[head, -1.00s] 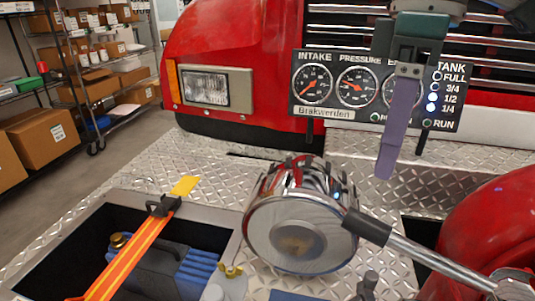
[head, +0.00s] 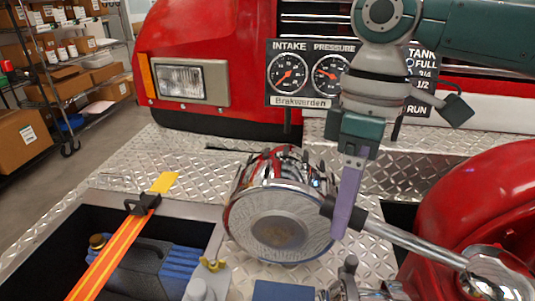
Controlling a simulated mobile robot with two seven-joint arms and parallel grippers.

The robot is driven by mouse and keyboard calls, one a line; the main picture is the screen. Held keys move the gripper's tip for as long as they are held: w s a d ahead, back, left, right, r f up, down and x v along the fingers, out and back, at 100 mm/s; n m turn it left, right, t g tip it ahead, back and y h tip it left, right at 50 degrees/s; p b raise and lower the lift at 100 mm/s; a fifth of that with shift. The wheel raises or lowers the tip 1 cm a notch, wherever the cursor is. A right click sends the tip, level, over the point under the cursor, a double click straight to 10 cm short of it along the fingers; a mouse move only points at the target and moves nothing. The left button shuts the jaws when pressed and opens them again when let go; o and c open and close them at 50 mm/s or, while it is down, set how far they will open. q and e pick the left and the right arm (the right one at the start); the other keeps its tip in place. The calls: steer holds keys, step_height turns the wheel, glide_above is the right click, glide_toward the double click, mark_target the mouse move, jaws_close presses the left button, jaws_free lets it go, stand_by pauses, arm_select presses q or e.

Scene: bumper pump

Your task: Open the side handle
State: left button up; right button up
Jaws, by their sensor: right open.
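The side handle (head: 415,243) is a long silver bar. It runs from a black collar at the right edge of the round chrome pump cap (head: 278,230) down to the right. My right gripper (head: 343,222) points down with its purple fingers seen nearly edge-on. The fingers overlap the black end of the handle in the picture; I cannot tell whether they touch it. This gripper is open and nothing shows in it. My left gripper is not in view.
A gauge panel (head: 286,101) stands behind, partly covered by my right arm. A red rounded fender (head: 480,205) is at the right. An open bin (head: 65,225) with an orange strap (head: 115,257) is at the left. Bare diamond plate (head: 205,165) lies behind the pump.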

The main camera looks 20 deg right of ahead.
jaws_close()
stand_by(0.3)
stand_by(1.0)
